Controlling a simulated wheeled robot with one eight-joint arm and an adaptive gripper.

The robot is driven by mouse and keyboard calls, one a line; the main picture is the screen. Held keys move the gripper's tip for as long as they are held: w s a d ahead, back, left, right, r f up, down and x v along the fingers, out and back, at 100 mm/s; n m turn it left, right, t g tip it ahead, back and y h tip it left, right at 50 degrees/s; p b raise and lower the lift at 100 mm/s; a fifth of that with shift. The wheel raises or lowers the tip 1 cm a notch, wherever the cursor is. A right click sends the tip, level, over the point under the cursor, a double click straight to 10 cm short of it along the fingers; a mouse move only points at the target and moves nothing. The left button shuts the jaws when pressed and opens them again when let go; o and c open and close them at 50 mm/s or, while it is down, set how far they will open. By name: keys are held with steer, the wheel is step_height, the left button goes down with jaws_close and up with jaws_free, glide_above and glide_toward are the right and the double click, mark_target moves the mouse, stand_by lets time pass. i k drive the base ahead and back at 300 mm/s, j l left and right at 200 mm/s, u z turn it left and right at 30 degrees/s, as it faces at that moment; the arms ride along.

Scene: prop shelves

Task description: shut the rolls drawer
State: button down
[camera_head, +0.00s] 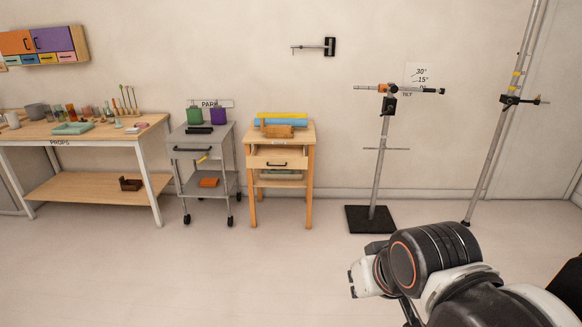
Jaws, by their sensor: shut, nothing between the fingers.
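The wooden stand with the drawer (278,163) is against the back wall, left of the middle in the head view. The drawer has a light wood front and a black bar handle. Its front sits forward of the stand and a gap shows above it, so it looks partly open. The lettering on the stand is too small to read, and the drawer's contents cannot be made out. My arm is at the lower right, far from the drawer. I cannot make out my gripper's fingers.
Yellow and blue rolls (282,119) lie on the stand's top. A grey wheeled cart (185,155) stands close on its left, then a long workbench (75,141). A pole stand on a black base (371,219) is to the right. The floor in front is clear.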

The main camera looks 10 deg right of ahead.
mark_target(279, 154)
steer(key=i+l, duration=0.15)
steer(key=i, duration=0.4)
steer(key=i+l+u, duration=0.1)
steer(key=i, duration=0.4)
steer(key=i+l, duration=0.25)
steer(key=i, duration=0.3)
steer(key=i+l+u, duration=0.1)
steer(key=i, duration=0.4)
steer(key=l, duration=0.1)
